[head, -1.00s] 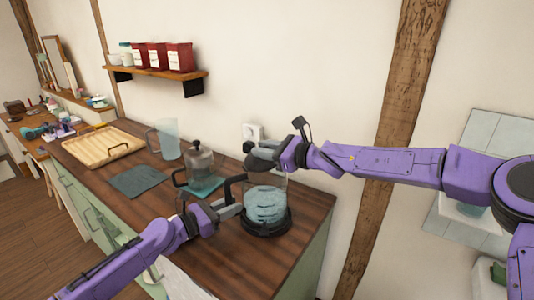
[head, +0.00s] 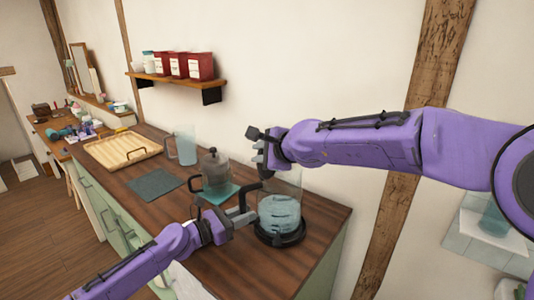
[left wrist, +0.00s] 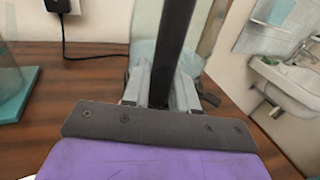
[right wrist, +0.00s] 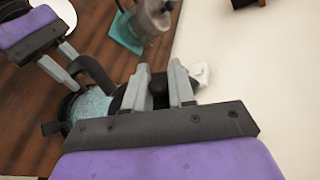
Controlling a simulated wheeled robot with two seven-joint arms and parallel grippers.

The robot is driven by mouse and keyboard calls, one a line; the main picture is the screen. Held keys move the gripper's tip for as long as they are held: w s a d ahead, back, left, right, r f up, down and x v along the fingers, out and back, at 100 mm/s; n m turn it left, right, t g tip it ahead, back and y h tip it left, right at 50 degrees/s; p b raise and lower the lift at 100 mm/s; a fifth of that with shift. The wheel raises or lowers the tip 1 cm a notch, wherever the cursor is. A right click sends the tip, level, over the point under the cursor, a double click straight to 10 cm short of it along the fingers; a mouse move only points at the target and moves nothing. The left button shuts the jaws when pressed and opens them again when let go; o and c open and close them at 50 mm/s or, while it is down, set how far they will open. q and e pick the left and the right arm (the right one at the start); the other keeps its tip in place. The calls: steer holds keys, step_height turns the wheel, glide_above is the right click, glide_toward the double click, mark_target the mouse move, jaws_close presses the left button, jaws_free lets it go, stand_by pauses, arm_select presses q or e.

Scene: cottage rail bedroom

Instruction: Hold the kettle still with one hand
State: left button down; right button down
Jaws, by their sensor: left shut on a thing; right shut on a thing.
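The glass kettle (head: 279,212) holds bluish water and stands upright on a round black base (head: 281,237) near the counter's right end. My left gripper (head: 240,215) is shut on the kettle's dark handle, at its left side; the handle bar (left wrist: 176,40) also rises between the fingers in the left wrist view. My right gripper (head: 262,157) is over the kettle's top. In the right wrist view its fingers are shut on a dark knob (right wrist: 158,92), apparently the kettle lid's. My right fingers hide much of the lid, so I cannot tell whether it touches the rim.
A French press (head: 215,172) on a teal mat stands just left of the kettle. Beyond are a dark slate mat (head: 154,184), a clear pitcher (head: 186,146) and a wooden tray (head: 110,150). A wall shelf (head: 180,81) carries red canisters. The wall is close behind.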

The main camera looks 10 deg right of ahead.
arm_select(q)
steer(key=shift+d+r, duration=0.1)
steer(key=shift+r, duration=0.2)
arm_select(e)
steer(key=shift+s+a+f+n+h, duration=0.1)
steer(key=shift+s+a+n+h, duration=0.15)
steer(key=shift+a+n+h, duration=0.5)
steer(key=shift+a, duration=0.15)
steer(key=c, duration=1)
jaws_free()
steer(key=shift+c, duration=0.2)
